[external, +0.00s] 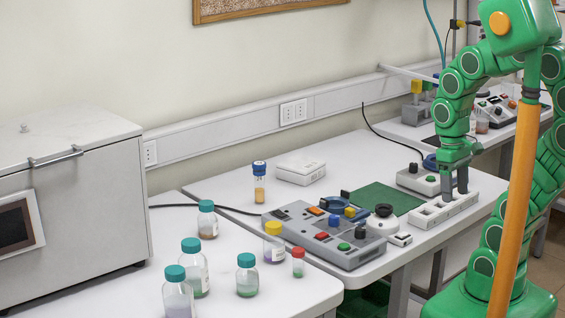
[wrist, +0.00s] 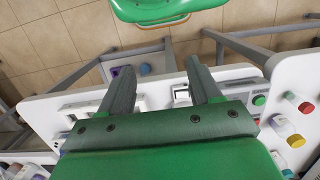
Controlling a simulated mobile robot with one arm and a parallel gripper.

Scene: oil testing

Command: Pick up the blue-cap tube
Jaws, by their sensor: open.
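The blue-cap tube (external: 259,191) stands upright on the white table behind the control panel in the external view. It has a blue cap and amber contents. I cannot make it out in the wrist view. My gripper (external: 455,193) is open, pointing down over the pale slotted block at the table's right end, far to the right of the tube. In the wrist view my gripper (wrist: 163,78) has its two fingers apart, and I see nothing held between them.
A grey control panel (external: 300,232) with coloured buttons lies in front of the tube. A white box (external: 301,172) is to its right. The slotted block (external: 428,216) is below my gripper.

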